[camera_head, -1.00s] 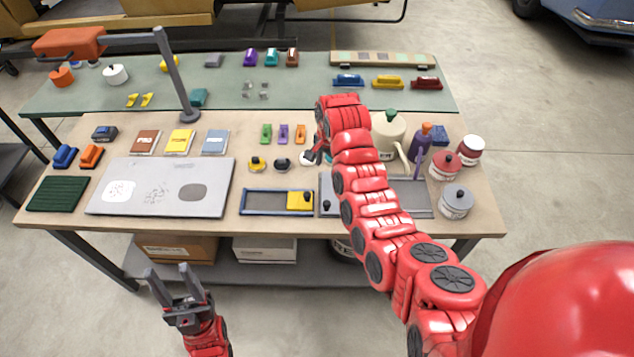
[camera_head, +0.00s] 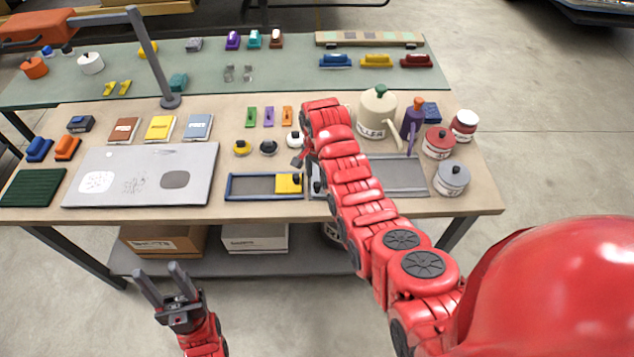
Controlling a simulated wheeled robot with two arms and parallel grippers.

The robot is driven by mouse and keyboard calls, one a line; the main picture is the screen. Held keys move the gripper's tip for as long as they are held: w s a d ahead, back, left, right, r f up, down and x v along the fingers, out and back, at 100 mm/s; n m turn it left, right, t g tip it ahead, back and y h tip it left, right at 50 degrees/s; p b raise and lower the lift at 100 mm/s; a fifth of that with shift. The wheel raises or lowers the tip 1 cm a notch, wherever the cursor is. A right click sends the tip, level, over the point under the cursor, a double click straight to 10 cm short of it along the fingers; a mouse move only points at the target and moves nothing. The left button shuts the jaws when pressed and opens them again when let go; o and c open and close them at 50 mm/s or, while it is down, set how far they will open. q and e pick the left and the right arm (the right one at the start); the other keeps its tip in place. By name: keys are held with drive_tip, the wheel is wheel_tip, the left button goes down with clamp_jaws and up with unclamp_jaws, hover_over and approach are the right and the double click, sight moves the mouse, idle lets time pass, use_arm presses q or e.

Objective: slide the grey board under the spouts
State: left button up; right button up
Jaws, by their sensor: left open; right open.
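A grey tray-like board (camera_head: 402,176) lies near the table's front edge, partly hidden behind my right arm. A grey piece with a black knob (camera_head: 317,186) shows at its left end; whether they are one part I cannot tell. A cream can (camera_head: 376,113) with a spout (camera_head: 392,134) stands behind it, beside a purple bottle (camera_head: 413,120). My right gripper (camera_head: 298,160) is over the table beside a small white-and-black knob (camera_head: 294,139), mostly hidden by its own arm. My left gripper (camera_head: 162,284) is open and empty, in front of the table and below its top.
A blue frame with a yellow slider (camera_head: 289,183) lies left of the grey board. A light grey panel (camera_head: 146,190) covers the front left. Red jars (camera_head: 438,143) and a grey jar (camera_head: 452,178) stand at the right. A lamp post (camera_head: 150,60) rises at the back left.

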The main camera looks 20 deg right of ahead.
drive_tip(key=shift+f+p, duration=0.3)
drive_tip(key=shift+f, duration=1.1)
drive_tip(key=shift+s, duration=0.1)
clamp_jaws()
idle(0.4)
